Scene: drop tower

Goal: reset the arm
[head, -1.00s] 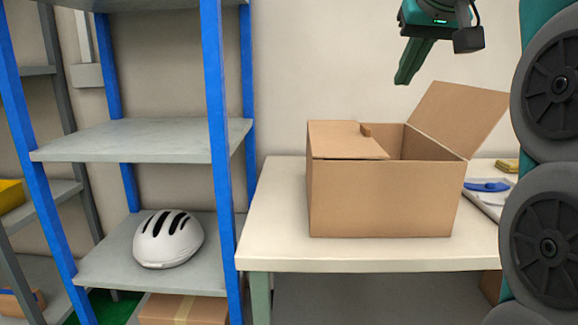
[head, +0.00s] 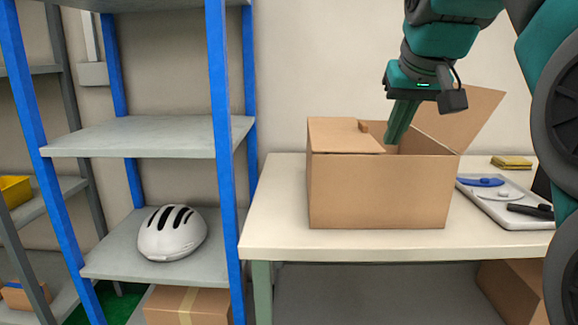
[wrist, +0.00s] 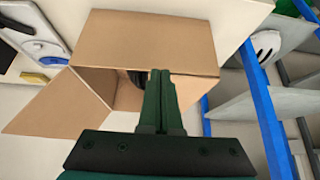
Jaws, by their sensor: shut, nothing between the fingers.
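My gripper (head: 394,144) is shut and empty. In the head view its green fingers point down, with the tips at the opening of a cardboard box (head: 378,195). In the wrist view my gripper (wrist: 159,74) lies in front of the box (wrist: 150,40), over its opening. One flap is folded over the left part of the box top and another flap stands up at the right. Something dark shows inside the box beside my fingers in the wrist view, but most of the inside is hidden.
The box stands on a white table (head: 275,220). A tray (head: 510,212) with a blue-handled item and black objects lies at the right, near a yellow sponge-like block (head: 511,162). A blue-posted shelf (head: 150,137) holds a white helmet (head: 172,233) at the left.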

